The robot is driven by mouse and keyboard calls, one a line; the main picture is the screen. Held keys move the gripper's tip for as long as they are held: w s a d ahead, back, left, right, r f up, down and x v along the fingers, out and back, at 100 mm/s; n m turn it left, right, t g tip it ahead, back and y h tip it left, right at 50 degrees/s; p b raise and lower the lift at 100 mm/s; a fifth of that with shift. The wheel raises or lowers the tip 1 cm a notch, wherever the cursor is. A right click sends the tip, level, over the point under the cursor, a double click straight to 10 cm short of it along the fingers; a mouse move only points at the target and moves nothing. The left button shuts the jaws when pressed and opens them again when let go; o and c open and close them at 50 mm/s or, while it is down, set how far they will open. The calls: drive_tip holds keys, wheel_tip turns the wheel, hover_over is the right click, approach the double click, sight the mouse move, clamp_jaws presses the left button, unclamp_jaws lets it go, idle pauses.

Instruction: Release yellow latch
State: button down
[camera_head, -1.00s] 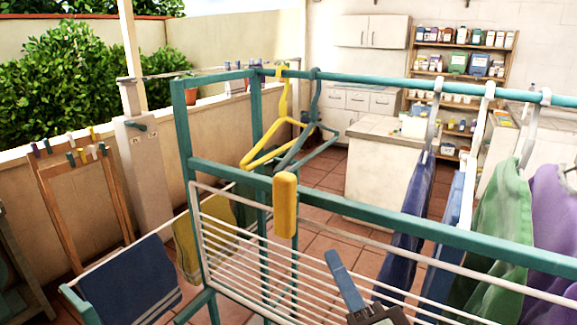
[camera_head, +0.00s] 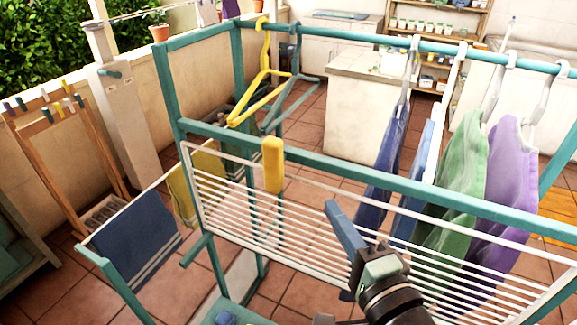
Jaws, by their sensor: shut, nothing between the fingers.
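The yellow latch (camera_head: 273,165) is an upright rounded block at the teal front rail, in front of the top edge of the white wire rack. My gripper (camera_head: 333,209) has blue fingers that are shut and empty. It reaches up from the lower right, in front of the rack. Its fingertips are right of and below the latch in the picture, apart from it. The latch's back side is hidden.
The teal frame (camera_head: 350,180) carries the white rack (camera_head: 225,205). Blue, green (camera_head: 462,180) and purple (camera_head: 508,185) clothes hang at right. A blue towel (camera_head: 138,230) hangs lower left.

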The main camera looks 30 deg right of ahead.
drive_tip(key=p, duration=0.2)
approach(281, 155)
drive_tip(key=w+d, duration=0.2)
drive_tip(key=d, duration=0.1)
drive_tip(key=w, duration=0.1)
drive_tip(key=w+a+p, duration=0.1)
drive_tip(key=w, duration=0.1)
drive_tip(key=shift+a+f+p, duration=0.1)
drive_tip(key=shift+a+p, duration=0.2)
drive_tip(key=shift+p, duration=0.1)
drive_tip(key=shift+w+a+f, duration=0.1)
drive_tip(key=shift+w+a, duration=0.15)
drive_tip(key=shift+w, duration=0.2)
drive_tip(key=shift+p, duration=0.4)
drive_tip(key=shift+r+p, duration=0.25)
drive_tip(key=shift+p, duration=0.1)
drive_tip(key=shift+a, duration=0.1)
